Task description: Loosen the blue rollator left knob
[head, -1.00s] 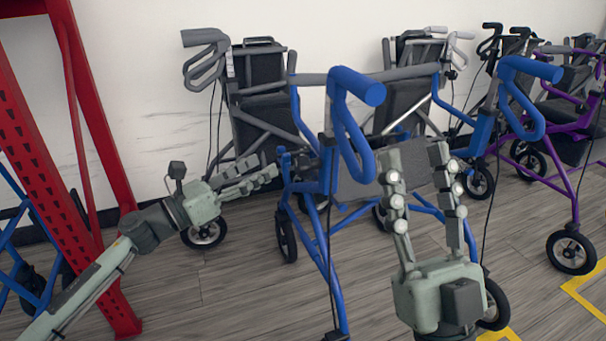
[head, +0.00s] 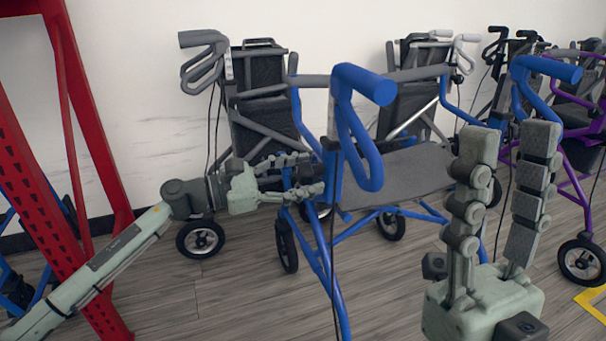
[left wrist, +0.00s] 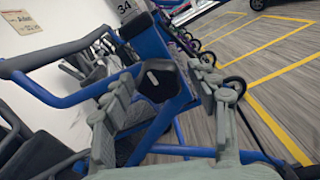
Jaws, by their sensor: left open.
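The blue rollator (head: 357,125) stands upright in front of me, its grey seat (head: 395,178) level. Its black knob (left wrist: 159,80) shows in the left wrist view on the blue frame, between my left fingertips. I cannot make out contact. In the head view the knob is not clearly visible near the fingers. My left gripper (head: 313,174) is open at the rollator's left upright; it also shows in the left wrist view (left wrist: 157,76). My right gripper (head: 509,140) is open and empty, fingers pointing up, in front of the rollator's right side.
A red rack post (head: 42,190) stands at the left, near my left arm. A grey rollator (head: 260,110) stands behind the blue one. A purple rollator (head: 575,180) is at the right. Bare floor (head: 225,295) lies at the front left.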

